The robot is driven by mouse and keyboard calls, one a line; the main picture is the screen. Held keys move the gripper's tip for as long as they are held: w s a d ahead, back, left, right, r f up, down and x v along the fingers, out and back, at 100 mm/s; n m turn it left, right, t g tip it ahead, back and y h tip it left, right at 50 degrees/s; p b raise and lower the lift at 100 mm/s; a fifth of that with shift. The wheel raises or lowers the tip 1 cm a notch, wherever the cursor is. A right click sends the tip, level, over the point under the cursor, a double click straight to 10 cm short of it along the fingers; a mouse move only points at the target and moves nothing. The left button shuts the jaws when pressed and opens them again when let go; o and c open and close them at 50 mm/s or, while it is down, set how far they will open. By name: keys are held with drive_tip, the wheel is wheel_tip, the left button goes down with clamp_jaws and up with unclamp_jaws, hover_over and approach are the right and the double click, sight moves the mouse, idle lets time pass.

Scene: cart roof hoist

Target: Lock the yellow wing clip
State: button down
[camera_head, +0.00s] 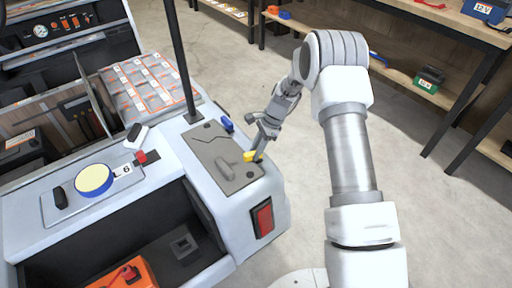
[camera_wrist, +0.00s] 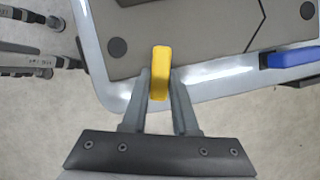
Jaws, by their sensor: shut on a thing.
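The yellow wing clip (camera_head: 250,156) sits at the edge of the grey panel (camera_head: 209,143) on the cart's rear corner. In the wrist view the yellow wing clip (camera_wrist: 160,73) stands lengthwise between the fingers, over the cart's pale rim. My gripper (camera_head: 262,146) reaches down to it from the right. In the wrist view my gripper (camera_wrist: 161,88) is shut on the clip, one finger on each side. A blue clip (camera_head: 226,122) sits farther along the same panel edge; it also shows at the right of the wrist view (camera_wrist: 292,57). The clip's underside is hidden.
A red tail light (camera_head: 262,217) is on the cart's corner below the panel. A dark post (camera_head: 178,57) rises from the cart behind the panel. Shelves (camera_head: 447,22) stand at the back right.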

drive_tip(key=shift+d+n+g+h, duration=0.1)
drive_tip(key=shift+n+g+h, duration=0.35)
drive_tip(key=shift+n, duration=1.15)
drive_tip(key=shift+s, duration=0.1)
drive_tip(key=c, duration=0.7)
unclamp_jaws()
drive_tip(key=shift+p, duration=0.3)
drive_tip(key=p+v, duration=0.1)
drive_tip(key=v, duration=0.7)
drive_tip(key=p+v, duration=0.2)
drive_tip(key=v, duration=0.7)
drive_tip(key=shift+w+d+r, duration=0.1)
drive_tip(key=shift+w+d, duration=0.1)
drive_tip(key=shift+w, duration=0.1)
